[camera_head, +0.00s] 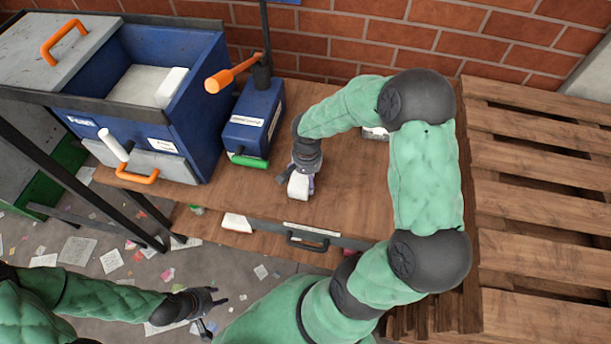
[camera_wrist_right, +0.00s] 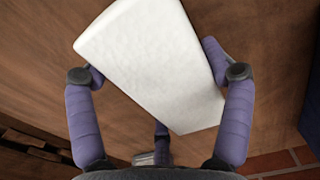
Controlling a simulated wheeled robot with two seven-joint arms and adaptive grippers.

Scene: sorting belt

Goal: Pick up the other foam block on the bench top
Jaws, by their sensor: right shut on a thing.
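A white foam block (camera_head: 298,187) is between the fingers of my right gripper (camera_head: 301,178), over the brown bench top (camera_head: 345,200). In the right wrist view the foam block (camera_wrist_right: 155,65) is a pale, tapered slab with a purple finger on each side. The right gripper is shut on it. Whether the block touches the bench or is just above it, I cannot tell. Another pale object (camera_head: 376,133) lies farther back on the bench, mostly hidden by my right arm. My left gripper (camera_head: 216,312) is open and empty, low in front of the bench.
A blue bin (camera_head: 190,105) with pale blocks inside stands at the left. A blue box (camera_head: 250,125) with an orange lever stands beside it. A white piece (camera_head: 237,222) lies by the bench's front edge. Wooden pallets (camera_head: 540,190) are at the right, a brick wall behind.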

